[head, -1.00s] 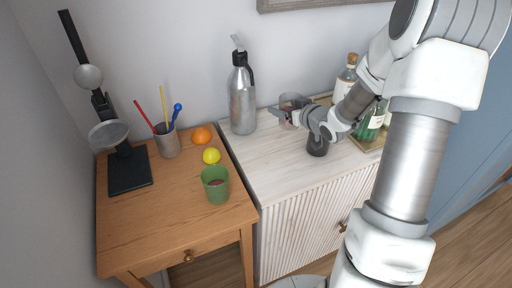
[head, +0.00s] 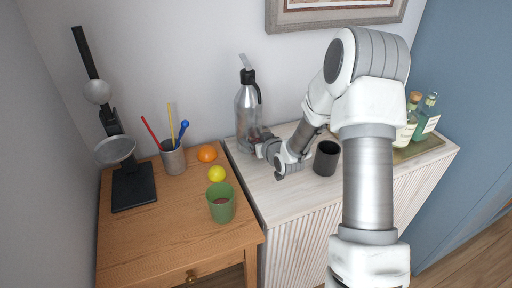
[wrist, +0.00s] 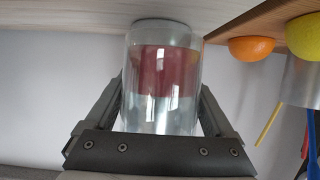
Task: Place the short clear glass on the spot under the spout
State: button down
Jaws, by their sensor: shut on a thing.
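The short clear glass (wrist: 162,115) is held between the two fingers of my gripper (wrist: 162,92) in the wrist view, with something red inside or behind it. In the head view my gripper (head: 264,149) is low over the white cabinet top, in front of the silver siphon bottle (head: 246,118); the glass there is mostly hidden. The bottle has a black head and a lever. A black stand (head: 134,188) with a grey bowl (head: 116,151) and long lever is at the left on the wooden table. No marked spot under a spout is clearly visible.
The wooden table (head: 160,240) holds a green cup (head: 221,205), a lemon (head: 217,174), an orange (head: 207,153) and a pot of stirrers (head: 173,158). A dark cup (head: 326,159) stands right of my gripper. Bottles (head: 410,120) stand on a tray at the right.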

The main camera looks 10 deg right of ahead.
jog(key=shift+f, duration=1.5)
jog(key=shift+f, duration=0.2)
grip_release()
jog(key=shift+r, duration=0.1)
